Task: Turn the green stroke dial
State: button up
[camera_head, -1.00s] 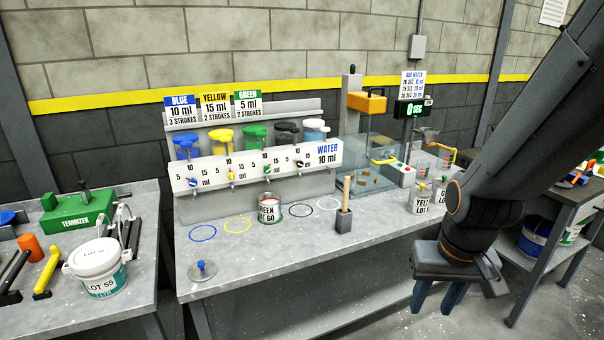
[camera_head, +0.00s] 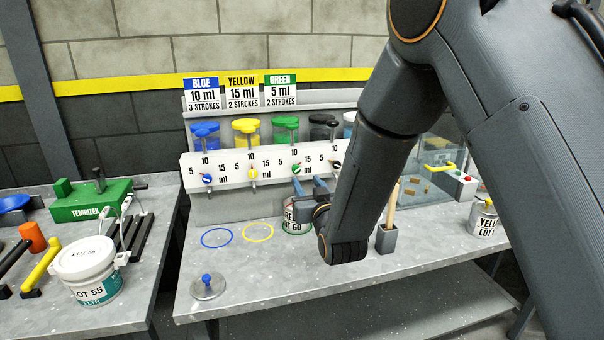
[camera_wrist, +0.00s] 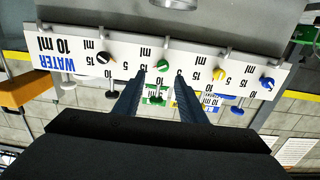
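The green stroke dial (camera_head: 296,169) is a small round knob on the white dispenser panel (camera_head: 225,166), below the green-topped pump (camera_head: 285,128). It also shows in the upside-down wrist view (camera_wrist: 162,66), near the fingertips. My gripper (camera_head: 308,187) is in front of the panel, just below the dial in the head view. In the wrist view my gripper (camera_wrist: 159,78) is open, with one finger to each side of the dial and nothing held. I cannot tell whether the fingertips touch it. The sign above (camera_head: 280,91) reads GREEN, 5 ml, 2 strokes.
The blue (camera_head: 207,179) and yellow (camera_head: 253,174) dials are left of the green one; a black dial (camera_head: 335,164) is close on its right. A green-labelled can (camera_head: 296,226) stands below my gripper. A cup with a stick (camera_head: 386,239) stands beside my arm.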

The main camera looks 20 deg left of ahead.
aim_at(297, 169)
jog(key=p+x, duration=0.1)
jog(key=x, duration=0.6)
jog(key=shift+w+a+r+p, duration=0.1)
jog(key=shift+w+a+p, duration=0.05)
jog(key=shift+a+p, duration=0.3)
grip_shut()
